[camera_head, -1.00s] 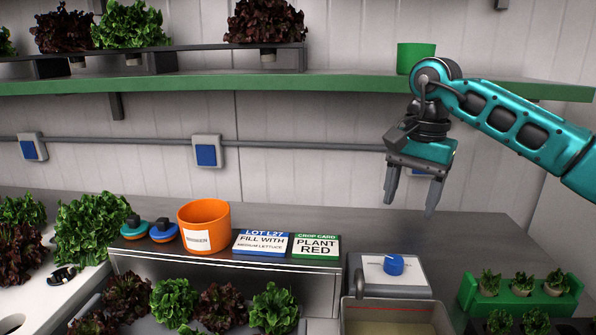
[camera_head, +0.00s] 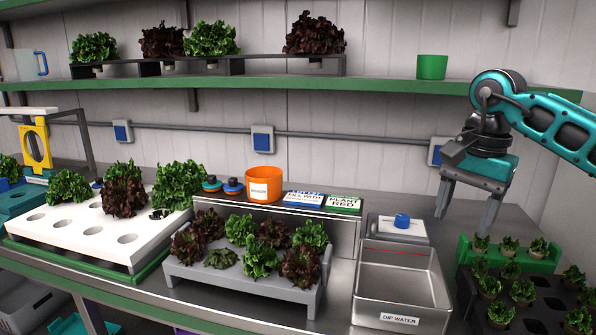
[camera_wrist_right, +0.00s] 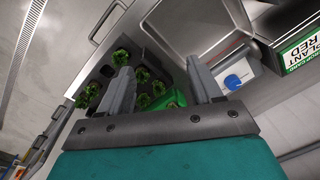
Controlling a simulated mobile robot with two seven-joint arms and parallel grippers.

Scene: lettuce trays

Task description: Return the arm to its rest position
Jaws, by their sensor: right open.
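My right gripper (camera_head: 463,218) is open and empty. It hangs fingers down above the right part of the counter, between the dip water basin and the seedling trays. Its teal arm comes in from the right. In the right wrist view, the two grey fingers (camera_wrist_right: 160,88) are spread apart with nothing between them in their grasp. Below them show the dark seedling tray and part of the green holder. My left gripper is not in view.
The steel dip water basin (camera_head: 357,293) and a box with a blue knob (camera_head: 402,220) stand left of the gripper. A green seedling holder (camera_head: 465,248) and dark seedling tray (camera_head: 468,300) are below. The shelf (camera_head: 380,84) with a green cup (camera_head: 431,67) runs behind.

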